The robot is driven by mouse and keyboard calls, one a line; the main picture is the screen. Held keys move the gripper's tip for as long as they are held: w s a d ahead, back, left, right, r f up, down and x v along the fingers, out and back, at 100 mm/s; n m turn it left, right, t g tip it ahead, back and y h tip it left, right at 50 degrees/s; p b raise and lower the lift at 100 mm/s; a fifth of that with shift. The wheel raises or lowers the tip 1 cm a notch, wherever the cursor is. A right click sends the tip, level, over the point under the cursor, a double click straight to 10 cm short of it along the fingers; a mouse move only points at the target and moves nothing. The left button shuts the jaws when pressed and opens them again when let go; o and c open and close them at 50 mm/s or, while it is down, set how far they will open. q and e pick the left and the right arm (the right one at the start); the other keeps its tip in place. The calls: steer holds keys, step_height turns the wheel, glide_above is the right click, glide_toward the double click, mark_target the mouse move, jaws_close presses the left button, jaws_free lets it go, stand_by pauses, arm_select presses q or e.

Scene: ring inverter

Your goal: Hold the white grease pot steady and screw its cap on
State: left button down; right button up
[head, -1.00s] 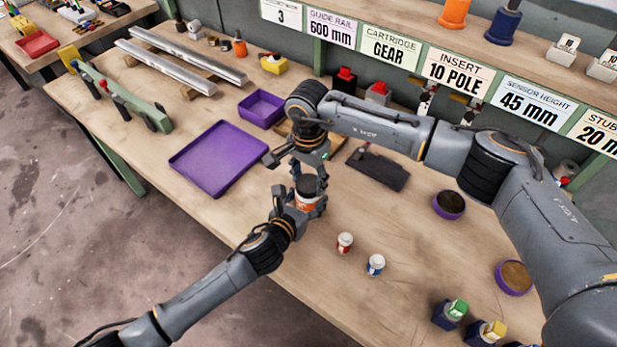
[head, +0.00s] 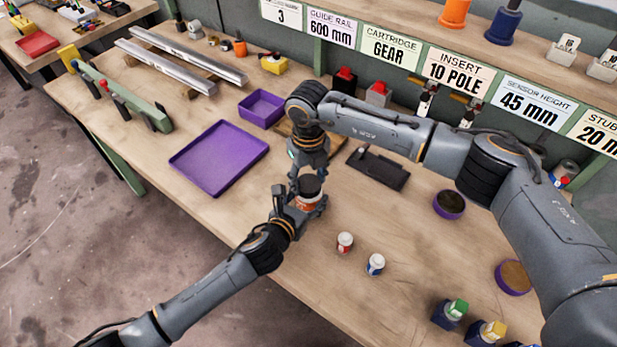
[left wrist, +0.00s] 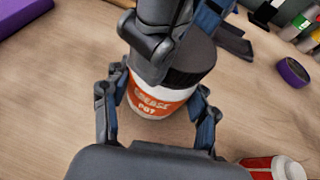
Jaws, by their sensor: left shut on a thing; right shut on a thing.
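The white grease pot (head: 305,201) with an orange label stands upright on the wooden bench, and it also shows in the left wrist view (left wrist: 155,100). Its dark cap (head: 310,184) sits on top; in the left wrist view the cap (left wrist: 195,60) looks level, but I cannot tell how far it is screwed down. My left gripper (head: 300,203) is shut around the pot's body, with one finger on each side in the left wrist view (left wrist: 157,115). My right gripper (head: 308,174) comes down from above and is shut on the cap, hiding part of it.
A red-labelled bottle (head: 345,242) and a blue-labelled bottle (head: 376,264) stand to the right. A purple tray (head: 219,158) lies to the left, with a purple bin (head: 261,108) behind. A dark flat tool (head: 378,168) lies behind right. The front bench middle is clear.

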arm_select(q)
steer(key=shift+f, duration=0.1)
arm_select(e)
steer(key=m, duration=0.3)
steer(key=shift+m, duration=0.4)
steer(key=o, duration=1.4)
steer(key=shift+r, duration=0.1)
step_height(320, 180, up, 12)
steer(key=shift+f, duration=0.1)
arm_select(q)
steer(key=shift+c, duration=1.6)
jaws_free()
